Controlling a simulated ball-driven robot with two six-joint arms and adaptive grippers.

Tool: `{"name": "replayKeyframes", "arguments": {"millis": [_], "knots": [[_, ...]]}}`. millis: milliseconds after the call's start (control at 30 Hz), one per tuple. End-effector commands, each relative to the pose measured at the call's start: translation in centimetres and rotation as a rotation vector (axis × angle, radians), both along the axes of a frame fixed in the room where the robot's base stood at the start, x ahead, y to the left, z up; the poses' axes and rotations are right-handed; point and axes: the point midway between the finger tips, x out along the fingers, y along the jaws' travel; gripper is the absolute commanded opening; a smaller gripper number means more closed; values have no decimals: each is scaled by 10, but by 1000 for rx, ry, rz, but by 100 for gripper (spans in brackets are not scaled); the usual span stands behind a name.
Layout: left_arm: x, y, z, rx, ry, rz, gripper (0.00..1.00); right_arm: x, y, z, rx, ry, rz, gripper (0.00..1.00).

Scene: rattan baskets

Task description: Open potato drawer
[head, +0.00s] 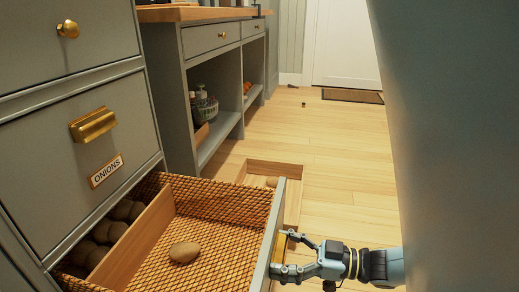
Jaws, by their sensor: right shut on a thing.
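The potato drawer (262,250) is pulled out at the lower left, under the drawer labelled "ONIONS" (106,171). It is a woven rattan basket with a grey front panel seen nearly edge-on. One potato (184,252) lies on its woven floor, and several more sit behind a wooden divider (132,240) at the cabinet side. My right gripper (283,254) is at the outer side of the front panel, shut on the drawer's brass handle (280,247), which is partly hidden by the fingers. My left gripper is not in view.
A shallow wooden box (290,175) with a round brown item lies on the floor beyond the drawer. A large grey surface blocks the right side. The wooden floor between is mostly clear.

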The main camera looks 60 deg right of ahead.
Motion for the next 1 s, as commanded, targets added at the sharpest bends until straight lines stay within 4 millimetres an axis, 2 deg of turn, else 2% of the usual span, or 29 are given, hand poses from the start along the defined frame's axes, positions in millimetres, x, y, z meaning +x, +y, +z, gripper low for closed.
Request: {"name": "replayKeyframes", "arguments": {"millis": [100, 300, 733, 767, 867, 1000], "knots": [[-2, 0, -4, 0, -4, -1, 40, -15, -6, -1, -2, 2, 0, 24], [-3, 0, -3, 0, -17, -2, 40, -27, -11, 0, 0, 1, 0, 24], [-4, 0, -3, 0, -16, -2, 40, -29, -12, 0, -1, 2, 0, 24], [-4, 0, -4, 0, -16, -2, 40, -29, -12, 0, -1, 2, 0, 85], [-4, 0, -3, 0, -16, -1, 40, -29, -12, 0, 0, 1, 0, 98], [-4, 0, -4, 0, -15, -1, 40, -29, -12, 0, 0, 1, 0, 100]]}}
